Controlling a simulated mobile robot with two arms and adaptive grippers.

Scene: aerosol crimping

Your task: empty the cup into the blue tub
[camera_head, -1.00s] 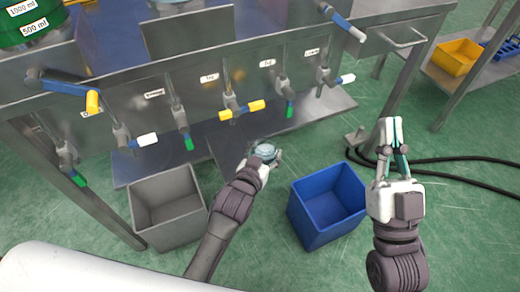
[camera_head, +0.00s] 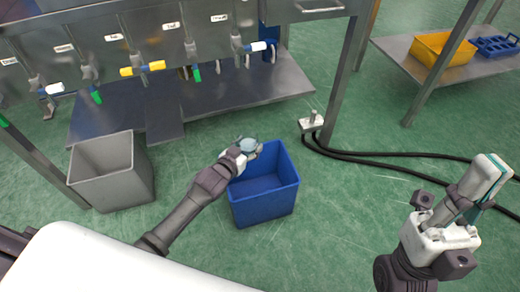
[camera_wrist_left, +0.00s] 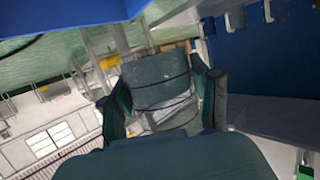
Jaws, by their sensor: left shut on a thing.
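The clear, greyish cup (camera_head: 248,145) is in my left gripper (camera_head: 243,151), over the back left rim of the blue tub (camera_head: 264,208). In the left wrist view the cup (camera_wrist_left: 160,88) sits between the two fingers (camera_wrist_left: 165,100), which press on its sides. Its round end faces up toward the head camera; I cannot make out its contents or exact tilt. The visible inside of the tub looks empty. My right gripper (camera_head: 485,185) is far right of the tub, apart from everything; its finger gap cannot be judged from this angle.
A grey bin (camera_head: 112,178) stands left of my left arm. The steel bench (camera_head: 200,105) with its valves is behind. A small foot pedal (camera_head: 311,122) and black hoses (camera_head: 380,160) lie on the floor to the right. Green floor is free right of the tub.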

